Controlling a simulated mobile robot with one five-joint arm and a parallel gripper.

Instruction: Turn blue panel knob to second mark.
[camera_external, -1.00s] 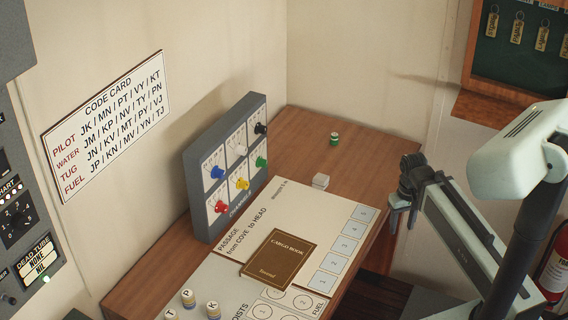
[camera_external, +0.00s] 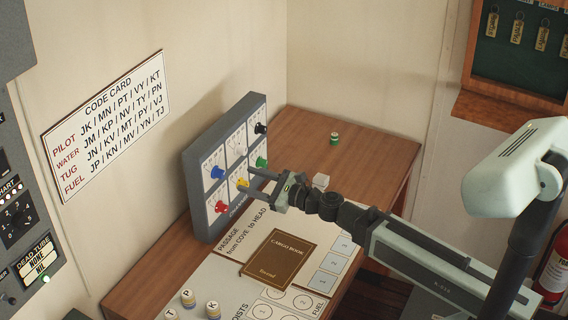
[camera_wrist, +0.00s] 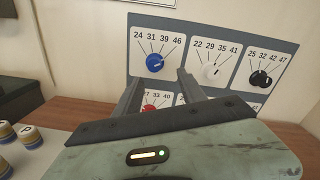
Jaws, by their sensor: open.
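The grey panel (camera_external: 190,185) stands upright on the desk against the wall and carries several coloured knobs. The blue knob (camera_external: 218,172) is at its upper left; in the wrist view the blue knob (camera_wrist: 155,63) sits under the marks 24, 31, 39 and 46, and its pointer line leans to the upper right. My gripper (camera_external: 252,176) is open and empty, with its fingers reaching toward the panel near the yellow knob (camera_external: 242,184). In the wrist view my gripper (camera_wrist: 160,85) is below and in front of the blue knob, apart from it.
The white knob (camera_wrist: 210,71), black knob (camera_wrist: 261,78) and red knob (camera_external: 221,207) are close by on the panel; a green knob (camera_external: 261,162) is to the right. The brown cargo book (camera_external: 278,258) and a small white block (camera_external: 321,181) lie on the desk. A code card (camera_external: 105,125) hangs on the wall.

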